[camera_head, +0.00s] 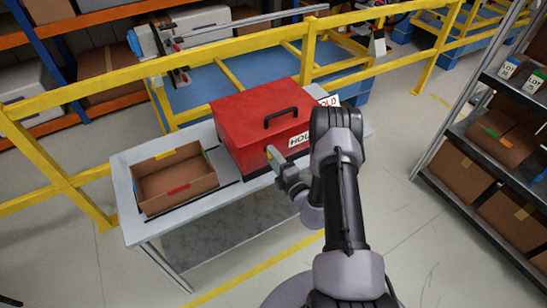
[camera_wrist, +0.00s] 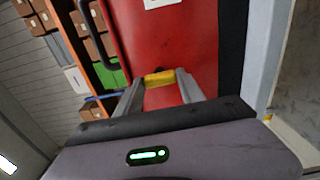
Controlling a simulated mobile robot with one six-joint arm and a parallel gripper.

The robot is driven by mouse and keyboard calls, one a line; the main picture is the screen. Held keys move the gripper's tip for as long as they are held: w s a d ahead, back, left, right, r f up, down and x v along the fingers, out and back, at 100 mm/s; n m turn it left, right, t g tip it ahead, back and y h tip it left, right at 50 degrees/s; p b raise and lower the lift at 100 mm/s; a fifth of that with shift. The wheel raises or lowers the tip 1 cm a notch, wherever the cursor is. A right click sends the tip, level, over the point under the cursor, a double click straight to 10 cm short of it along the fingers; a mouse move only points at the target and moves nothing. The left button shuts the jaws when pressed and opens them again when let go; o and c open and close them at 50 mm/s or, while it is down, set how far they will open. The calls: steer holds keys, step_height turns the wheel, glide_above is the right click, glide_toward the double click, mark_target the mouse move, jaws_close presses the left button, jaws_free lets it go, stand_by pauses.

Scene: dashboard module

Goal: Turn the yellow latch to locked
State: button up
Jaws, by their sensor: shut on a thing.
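The yellow latch (camera_wrist: 159,79) is on the front face of the red box (camera_wrist: 170,40) in the wrist view. My gripper (camera_wrist: 160,82) is shut on the latch, with one grey finger on each side of it. In the head view the red box (camera_head: 262,112) stands on the grey table, with a black handle (camera_head: 281,117) on its lid. My gripper (camera_head: 270,153) reaches the box's front there, and only a sliver of yellow shows at its tip. Which way the latch is turned is hard to tell.
An open cardboard box (camera_head: 178,185) with colored tabs sits on the table (camera_head: 125,205) left of the red box. Yellow railings (camera_head: 230,68) run behind the table. A shelf rack (camera_head: 480,190) with cartons stands at the right. Open floor lies between rack and table.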

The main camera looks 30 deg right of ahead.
stand_by(0.4)
steer(key=o, duration=1.4)
steer(key=shift+c, duration=0.2)
steer(key=s+p, duration=0.1)
steer(key=s, duration=1.6)
steer(key=shift+s+d, duration=0.2)
steer(key=shift+d, duration=0.1)
